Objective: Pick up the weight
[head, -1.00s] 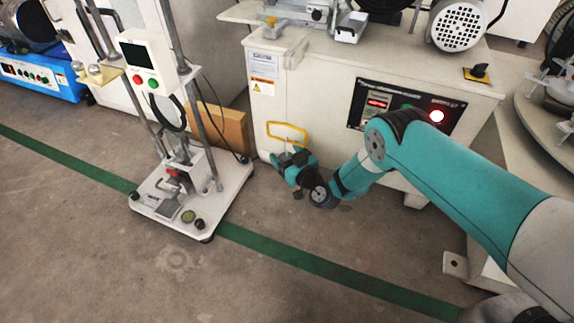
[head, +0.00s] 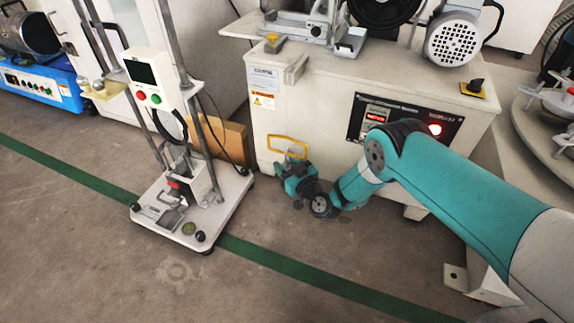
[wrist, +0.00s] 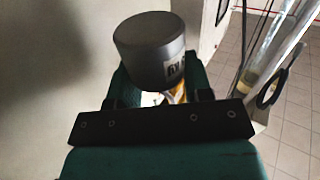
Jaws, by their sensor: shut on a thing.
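The weight (wrist: 150,50) is a dark grey cylinder with "kg" lettering on its side. In the wrist view it sits between the fingers of my gripper (wrist: 160,85), which is shut on it. Something yellow and white shows below it, partly hidden. In the head view my gripper (head: 295,172) is low, in front of the white machine cabinet and right of the drop tester. I cannot make out the weight in the head view.
The drop tester (head: 225,195) stands on a white base at left, with a screen and upright rods. The white cabinet (head: 320,100) has a yellow handle (head: 287,148) just above my gripper. A cardboard box (head: 225,138) stands behind the tester. The floor in front is clear.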

